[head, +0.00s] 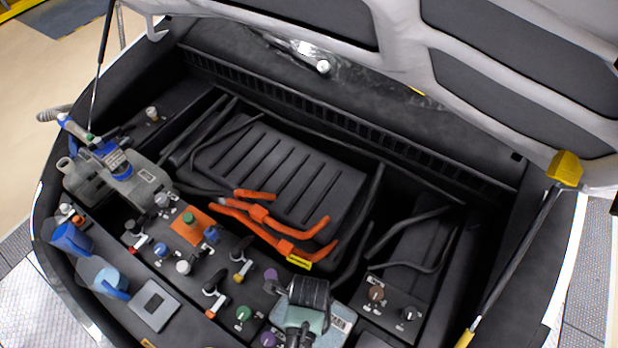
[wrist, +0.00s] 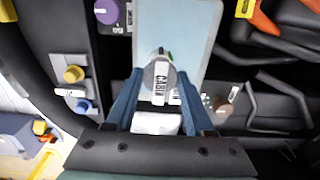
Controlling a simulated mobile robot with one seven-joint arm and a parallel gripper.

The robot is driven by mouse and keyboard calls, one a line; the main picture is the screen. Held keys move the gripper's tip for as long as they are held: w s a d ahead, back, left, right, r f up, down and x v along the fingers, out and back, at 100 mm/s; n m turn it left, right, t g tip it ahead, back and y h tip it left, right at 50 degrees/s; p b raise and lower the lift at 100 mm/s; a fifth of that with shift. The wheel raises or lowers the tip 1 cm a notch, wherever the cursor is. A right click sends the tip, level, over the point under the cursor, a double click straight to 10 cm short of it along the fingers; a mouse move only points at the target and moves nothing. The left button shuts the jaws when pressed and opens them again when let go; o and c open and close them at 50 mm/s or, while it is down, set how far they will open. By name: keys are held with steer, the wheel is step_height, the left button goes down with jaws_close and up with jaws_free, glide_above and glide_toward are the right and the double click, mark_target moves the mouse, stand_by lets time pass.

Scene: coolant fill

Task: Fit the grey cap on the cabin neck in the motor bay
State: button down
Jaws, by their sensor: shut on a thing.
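My gripper (head: 304,322) is over the pale blue cabin tank (head: 341,322) at the front right of the motor bay. In the wrist view its two blue fingers (wrist: 160,76) are shut on a round grey cap (wrist: 153,72) with a white CABIN label across it. The pale tank (wrist: 180,28) lies behind the cap. The cabin neck is hidden under the cap and gripper, so I cannot tell whether the cap touches it. In the head view my gripper hides the cap.
A purple cap (head: 268,339) and a green cap (head: 243,313) are left of my gripper. A brown cap (head: 376,293) is to the right. Orange cables (head: 285,246) lie behind. A grey tank with a blue-handled tool (head: 122,168) is at the far left. The raised hood (head: 480,60) hangs above.

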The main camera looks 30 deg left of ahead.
steer(key=shift+f+b, duration=0.9)
steer(key=shift+f, duration=0.6)
stand_by(0.4)
steer(key=shift+c, duration=1)
jaws_free()
steer(key=shift+r, duration=0.15)
step_height(320, 180, up, 13)
steer(key=shift+f+b, duration=0.1)
steer(key=shift+b, duration=0.65)
steer(key=shift+o, duration=0.2)
